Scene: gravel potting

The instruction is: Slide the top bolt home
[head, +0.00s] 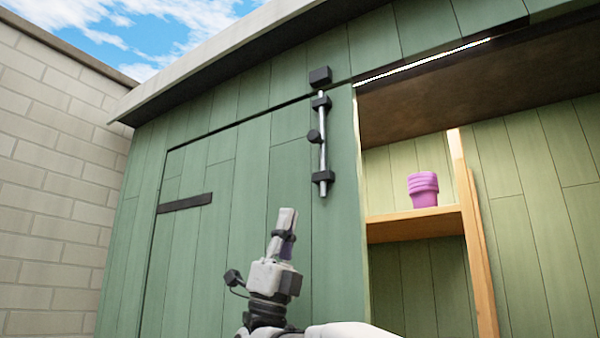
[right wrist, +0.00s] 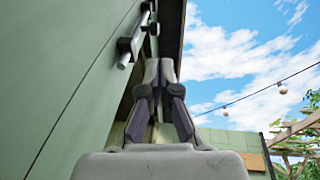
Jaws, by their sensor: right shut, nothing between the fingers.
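The top bolt (head: 323,155) is a vertical silver rod on the green shed door (head: 235,180), held by two black brackets, with a dark knob (head: 314,136) between them. A black keeper block (head: 320,76) sits above it on the frame. The rod's upper end shows close under the block; I cannot tell whether it enters. My right gripper (head: 287,213) is shut and empty, below and left of the bolt in the head view, apart from it. In the right wrist view the bolt (right wrist: 125,61) shows up and left of the shut fingertips (right wrist: 158,70). My left gripper is out of view.
An open bay right of the door has a wooden shelf (head: 415,224) with stacked pink pots (head: 423,189). The roof eave (head: 215,55) overhangs above. A black hinge strap (head: 185,203) is on the door's left. A pale block wall (head: 50,170) stands at left.

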